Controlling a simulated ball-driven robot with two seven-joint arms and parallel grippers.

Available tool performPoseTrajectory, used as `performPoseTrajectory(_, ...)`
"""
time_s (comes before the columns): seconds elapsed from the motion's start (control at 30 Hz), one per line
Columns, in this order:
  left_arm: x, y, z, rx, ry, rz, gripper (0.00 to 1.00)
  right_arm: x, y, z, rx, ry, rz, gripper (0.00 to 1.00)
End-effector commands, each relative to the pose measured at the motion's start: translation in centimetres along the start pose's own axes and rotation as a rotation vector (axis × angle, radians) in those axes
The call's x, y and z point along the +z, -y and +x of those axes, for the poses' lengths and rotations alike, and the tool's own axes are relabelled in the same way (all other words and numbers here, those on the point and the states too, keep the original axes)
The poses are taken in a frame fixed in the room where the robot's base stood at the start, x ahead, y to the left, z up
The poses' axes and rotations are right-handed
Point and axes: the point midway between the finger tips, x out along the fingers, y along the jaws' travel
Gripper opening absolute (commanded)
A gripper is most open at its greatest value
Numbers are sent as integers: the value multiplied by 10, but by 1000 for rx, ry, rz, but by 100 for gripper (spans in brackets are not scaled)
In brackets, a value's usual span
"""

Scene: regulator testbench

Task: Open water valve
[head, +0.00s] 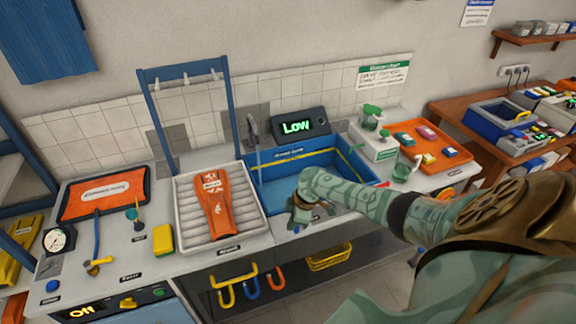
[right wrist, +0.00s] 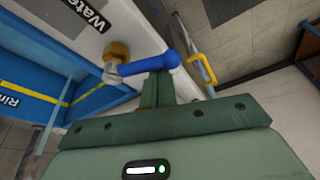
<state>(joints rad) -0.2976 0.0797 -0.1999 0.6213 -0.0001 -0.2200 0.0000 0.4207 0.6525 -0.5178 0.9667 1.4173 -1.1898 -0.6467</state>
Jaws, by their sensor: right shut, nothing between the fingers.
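The water valve shows in the right wrist view as a brass fitting (right wrist: 115,52) with a blue lever handle (right wrist: 150,65), below a label that starts with "Wate" (right wrist: 85,12). My right gripper (right wrist: 157,82) is shut and empty, its fingers right at the blue lever; I cannot tell whether they touch it. In the head view my right gripper (head: 300,215) is at the front edge of the blue sink (head: 270,197) and hides the valve. A display (head: 300,124) behind the sink reads "Low" in green. My left gripper is not in view.
A grey tap (head: 252,128) stands over the sink. Left of it are a ribbed tray (head: 183,218) with an orange tool (head: 212,205), a yellow sponge (head: 162,239) and a gauge (head: 59,240). An orange tray (head: 437,158) is at right. Hooks (head: 250,286) hang below the counter.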

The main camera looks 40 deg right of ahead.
Motion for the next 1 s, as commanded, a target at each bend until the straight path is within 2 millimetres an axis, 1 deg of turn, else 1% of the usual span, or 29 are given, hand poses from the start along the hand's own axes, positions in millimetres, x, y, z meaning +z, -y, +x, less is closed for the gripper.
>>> performPoseTrajectory(0.37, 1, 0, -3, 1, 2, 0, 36, 8, 1, -3, 1, 1, 3, 0)
performPoseTrajectory(1.0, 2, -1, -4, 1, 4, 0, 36, 10, 2, -3, 1, 4, 4, 0)
